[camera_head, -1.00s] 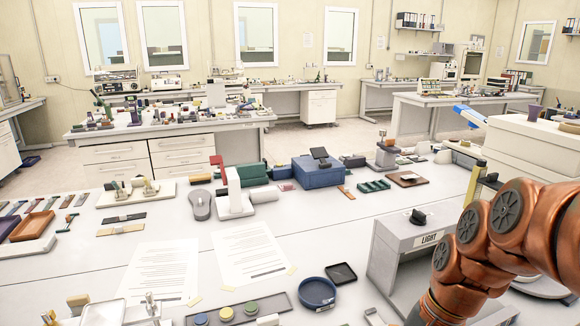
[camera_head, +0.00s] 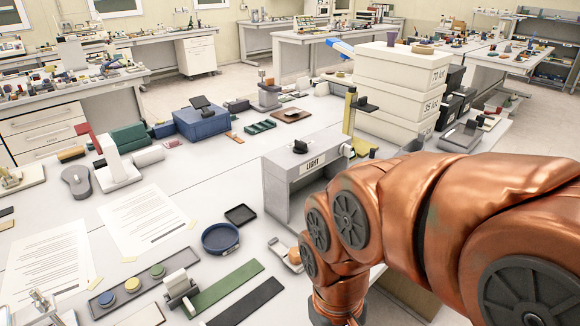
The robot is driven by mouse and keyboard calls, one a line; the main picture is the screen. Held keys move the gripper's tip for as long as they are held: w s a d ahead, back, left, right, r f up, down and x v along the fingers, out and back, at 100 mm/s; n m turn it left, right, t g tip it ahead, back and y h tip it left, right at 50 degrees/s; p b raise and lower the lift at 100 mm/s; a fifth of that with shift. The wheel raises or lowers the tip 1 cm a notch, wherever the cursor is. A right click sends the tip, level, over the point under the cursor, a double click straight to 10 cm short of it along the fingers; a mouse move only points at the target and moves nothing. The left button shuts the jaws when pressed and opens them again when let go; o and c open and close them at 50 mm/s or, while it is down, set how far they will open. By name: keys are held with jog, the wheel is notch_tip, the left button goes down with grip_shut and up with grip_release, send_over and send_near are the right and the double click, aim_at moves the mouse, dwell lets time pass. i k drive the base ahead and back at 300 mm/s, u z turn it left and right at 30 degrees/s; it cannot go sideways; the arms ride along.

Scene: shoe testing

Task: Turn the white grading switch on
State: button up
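A grey box-like housing (camera_head: 278,190) labelled LIGHT (camera_head: 314,164) stands on the bench near the middle of the view. A dark knob (camera_head: 300,147) sits on its top. A small white part (camera_head: 347,150) shows by its right end. No part is clearly marked as the white grading switch, and I cannot tell any on or off state. My copper arm fills the lower right and hides part of the housing's right side. My gripper is not in view.
A blue round dish (camera_head: 220,238), a black tray (camera_head: 240,215) and a panel of coloured buttons (camera_head: 132,285) lie left of the housing. Stacked white boxes (camera_head: 400,72) and a yellow stand (camera_head: 350,112) are behind it. Papers (camera_head: 145,218) lie further left.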

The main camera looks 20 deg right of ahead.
aim_at(346, 150)
jog(key=u, duration=0.55)
jog(key=k, duration=1.3)
jog(key=u, duration=0.05)
jog(key=i, duration=0.65)
jog(key=z, duration=0.4)
